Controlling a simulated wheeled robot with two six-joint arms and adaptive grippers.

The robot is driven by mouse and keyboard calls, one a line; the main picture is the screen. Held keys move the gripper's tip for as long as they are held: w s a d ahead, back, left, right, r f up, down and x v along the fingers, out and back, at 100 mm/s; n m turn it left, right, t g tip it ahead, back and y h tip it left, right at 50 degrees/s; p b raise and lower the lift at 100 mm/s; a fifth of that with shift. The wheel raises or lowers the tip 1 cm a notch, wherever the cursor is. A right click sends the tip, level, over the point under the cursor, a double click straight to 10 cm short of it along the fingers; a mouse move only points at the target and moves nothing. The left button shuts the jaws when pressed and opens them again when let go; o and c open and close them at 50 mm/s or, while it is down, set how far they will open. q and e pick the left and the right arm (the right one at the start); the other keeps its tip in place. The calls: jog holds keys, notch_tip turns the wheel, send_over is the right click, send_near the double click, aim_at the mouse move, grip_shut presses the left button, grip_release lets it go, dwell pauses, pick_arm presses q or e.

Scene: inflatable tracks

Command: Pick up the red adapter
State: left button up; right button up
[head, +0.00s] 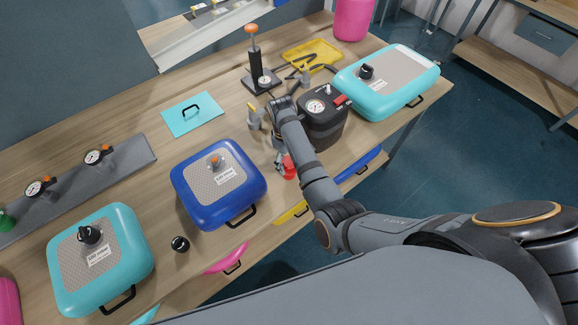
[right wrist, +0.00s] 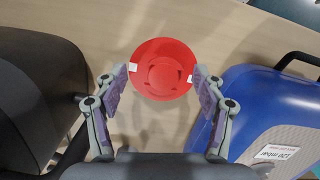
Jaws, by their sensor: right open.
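The red adapter (head: 289,168) is a round red piece on the wooden table, between the blue inflatable track and the black pump, partly hidden by my right arm in the head view. In the right wrist view the adapter (right wrist: 163,62) shows whole, as a red disc with a raised ring and two small white labels. My right gripper (head: 280,162) is open above the adapter. In the right wrist view its two fingertips (right wrist: 162,76) stand on either side of the disc's near half. I cannot tell whether they touch it. My left gripper is not in view.
The blue track (head: 245,205) lies left of the adapter, and the black gauge unit (head: 325,130) stands close on its right. Turquoise tracks lie at far left (head: 130,245) and back right (head: 425,85). A black knob (head: 180,244) sits near the front edge.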

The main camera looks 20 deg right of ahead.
jog(key=shift+f, duration=0.3)
jog(key=f, duration=0.1)
jog(key=f+p, duration=0.1)
jog(key=f, duration=0.2)
jog(key=shift+s+f, duration=0.3)
jog(key=shift+f, duration=0.1)
jog(key=c, duration=1)
